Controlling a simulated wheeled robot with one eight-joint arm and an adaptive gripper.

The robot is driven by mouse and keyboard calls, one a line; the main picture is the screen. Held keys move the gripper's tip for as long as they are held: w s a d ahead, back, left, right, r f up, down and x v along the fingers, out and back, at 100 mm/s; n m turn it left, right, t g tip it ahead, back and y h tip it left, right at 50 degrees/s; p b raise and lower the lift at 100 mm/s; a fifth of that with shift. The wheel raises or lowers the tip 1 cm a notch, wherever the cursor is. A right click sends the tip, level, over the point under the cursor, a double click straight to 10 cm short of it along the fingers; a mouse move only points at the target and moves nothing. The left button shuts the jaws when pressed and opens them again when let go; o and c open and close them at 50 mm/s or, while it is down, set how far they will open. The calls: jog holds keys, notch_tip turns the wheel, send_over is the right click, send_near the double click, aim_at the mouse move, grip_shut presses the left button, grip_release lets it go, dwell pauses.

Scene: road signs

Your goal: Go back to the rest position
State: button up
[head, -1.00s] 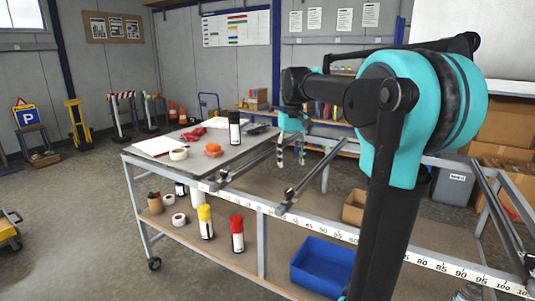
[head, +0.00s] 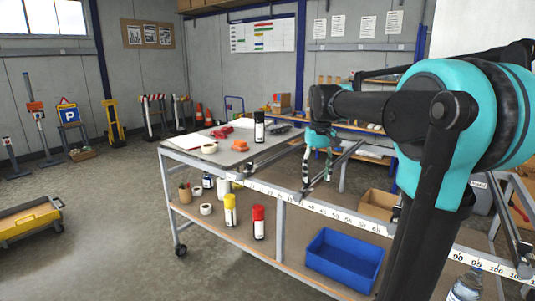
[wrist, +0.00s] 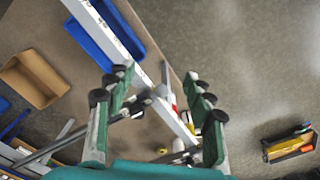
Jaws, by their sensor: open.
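My gripper (head: 317,176) hangs pointing down over the metal rails of the workbench, on the right side of the table's grey top (head: 222,158). Its two green and black fingers are apart. In the wrist view my gripper (wrist: 158,80) is open with nothing between the fingers. Below it lie the white frame bar (wrist: 178,122) and the brown lower shelf. My arm stretches from the right of the head view, elbow high, towards the bench.
The grey top carries a black spray can (head: 259,127), an orange roll (head: 241,146) and a white tape roll (head: 209,148). The lower shelf holds yellow (head: 230,211) and red (head: 258,222) cans and a blue bin (head: 343,259). A yellow cart (head: 30,220) stands left; floor between is clear.

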jog(key=s+d+f+m+t, duration=0.1)
jog(key=s+f+t, duration=0.1)
jog(key=s+f, duration=0.8)
jog(key=s+d+f+t, duration=0.1)
jog(key=s+d+f, duration=0.1)
jog(key=s+f, duration=0.8)
notch_tip(320, 180, down, 6)
jog(key=shift+s+f+m+t, duration=0.1)
jog(key=shift+s+m+t, duration=0.25)
jog(key=shift+m+t, duration=0.05)
